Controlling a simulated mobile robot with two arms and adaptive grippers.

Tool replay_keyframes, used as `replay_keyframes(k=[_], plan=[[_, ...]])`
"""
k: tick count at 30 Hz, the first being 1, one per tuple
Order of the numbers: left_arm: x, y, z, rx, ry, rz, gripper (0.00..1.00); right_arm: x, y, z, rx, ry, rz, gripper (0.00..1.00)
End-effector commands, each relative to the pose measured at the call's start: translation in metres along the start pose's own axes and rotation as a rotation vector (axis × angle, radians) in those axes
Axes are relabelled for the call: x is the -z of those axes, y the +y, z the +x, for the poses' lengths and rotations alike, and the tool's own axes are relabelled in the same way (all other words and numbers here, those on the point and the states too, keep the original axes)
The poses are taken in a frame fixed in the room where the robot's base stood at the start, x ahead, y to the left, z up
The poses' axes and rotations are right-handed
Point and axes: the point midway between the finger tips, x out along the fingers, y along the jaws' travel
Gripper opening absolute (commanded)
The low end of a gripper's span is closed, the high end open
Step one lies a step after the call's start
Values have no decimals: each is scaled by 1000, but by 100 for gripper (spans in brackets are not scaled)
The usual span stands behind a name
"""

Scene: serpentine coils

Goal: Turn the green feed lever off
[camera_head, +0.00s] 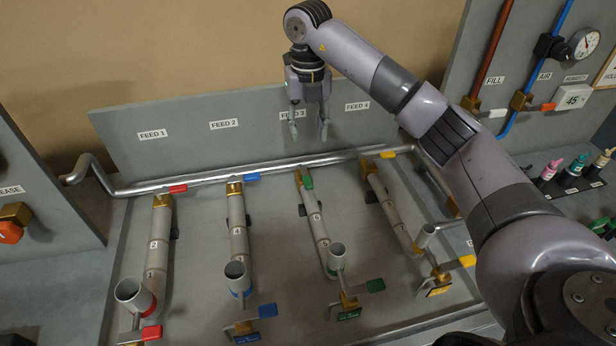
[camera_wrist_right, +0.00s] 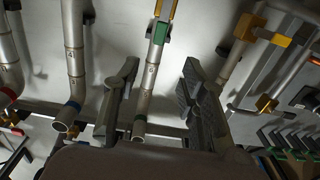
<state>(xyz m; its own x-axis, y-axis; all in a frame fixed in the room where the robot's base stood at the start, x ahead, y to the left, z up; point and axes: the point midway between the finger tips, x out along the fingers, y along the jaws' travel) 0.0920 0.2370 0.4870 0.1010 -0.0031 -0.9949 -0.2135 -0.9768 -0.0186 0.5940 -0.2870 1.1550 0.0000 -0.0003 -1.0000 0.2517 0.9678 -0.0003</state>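The green feed lever (camera_head: 308,182) sits on a brass valve at the top of the third pipe, below the FEED 3 label (camera_head: 291,115). Its handle lies along the pipe; the red (camera_head: 177,189), blue (camera_head: 252,177) and yellow (camera_head: 388,155) feed levers lie across theirs. My right gripper (camera_head: 309,134) is open and empty, fingers down, in front of the FEED 3 label and above the green lever, apart from it. In the right wrist view, the green lever (camera_wrist_right: 161,33) shows beyond and between the spread fingers (camera_wrist_right: 160,75). My left gripper is not in view.
A metal header pipe (camera_head: 225,173) runs along the back. A second green lever (camera_head: 376,285) is at the lower end of the third pipe. Open cups (camera_head: 337,255) stand at the lower ends. A gauge panel (camera_head: 452,63) stands to the right.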

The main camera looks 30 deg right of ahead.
Motion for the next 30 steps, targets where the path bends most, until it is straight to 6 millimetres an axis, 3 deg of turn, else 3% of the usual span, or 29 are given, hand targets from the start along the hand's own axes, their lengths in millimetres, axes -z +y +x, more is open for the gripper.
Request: replay_keyframes(k=[12, 18, 24, 30], plan=[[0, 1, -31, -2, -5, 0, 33, 2, 0, 90, 2, 5, 0, 38], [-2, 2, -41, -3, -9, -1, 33, 1, 0, 125, 0, 4, 0, 38], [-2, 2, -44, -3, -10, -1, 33, 0, 0, 144, 0, 1, 0, 38], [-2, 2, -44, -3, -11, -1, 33, 0, 0, 148, 0, 0, -1, 38]])
